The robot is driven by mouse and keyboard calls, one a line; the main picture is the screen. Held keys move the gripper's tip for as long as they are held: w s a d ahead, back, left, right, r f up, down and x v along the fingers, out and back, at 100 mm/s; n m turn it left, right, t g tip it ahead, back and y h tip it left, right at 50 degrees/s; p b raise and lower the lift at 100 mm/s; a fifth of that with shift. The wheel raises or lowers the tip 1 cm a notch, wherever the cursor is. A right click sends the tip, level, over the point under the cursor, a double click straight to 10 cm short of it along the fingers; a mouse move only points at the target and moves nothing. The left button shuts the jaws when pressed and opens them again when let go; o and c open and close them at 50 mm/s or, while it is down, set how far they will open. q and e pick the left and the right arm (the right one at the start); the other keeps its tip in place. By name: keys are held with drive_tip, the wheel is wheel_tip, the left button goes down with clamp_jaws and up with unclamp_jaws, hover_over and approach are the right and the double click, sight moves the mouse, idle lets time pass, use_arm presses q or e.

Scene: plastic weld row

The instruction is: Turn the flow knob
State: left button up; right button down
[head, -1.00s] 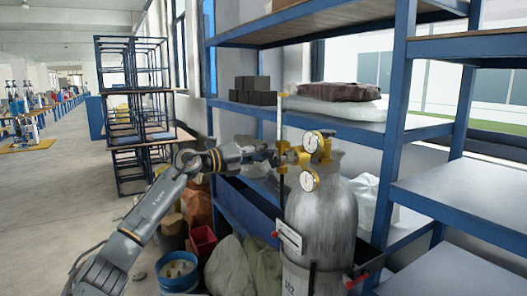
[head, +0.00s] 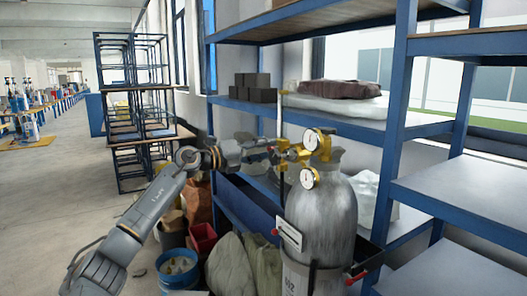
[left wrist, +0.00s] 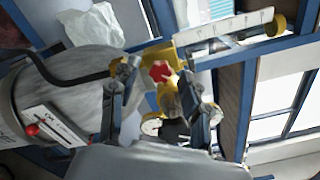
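A grey gas cylinder (head: 325,215) stands upright at the shelf, with a brass regulator (head: 318,141) and two round white gauges on top. A pale upright flow tube (head: 280,115) rises at the regulator's left; it also shows in the left wrist view (left wrist: 225,32). My left gripper (head: 268,150) is just left of the brass fitting. In the left wrist view my left gripper (left wrist: 160,88) has its fingers spread, with a brass part and a red knob (left wrist: 160,72) in view between them. I cannot tell whether a finger touches. My right gripper is not in view.
Blue shelving (head: 395,130) stands behind and right of the cylinder, with dark blocks (head: 255,90) and bags on it. Buckets (head: 178,268) and sacks (head: 230,265) crowd the floor below my left arm. The aisle (head: 60,200) at left is clear.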

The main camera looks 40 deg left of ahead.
use_arm(q)
drive_tip(key=v, duration=1.2)
idle(0.5)
idle(0.4)
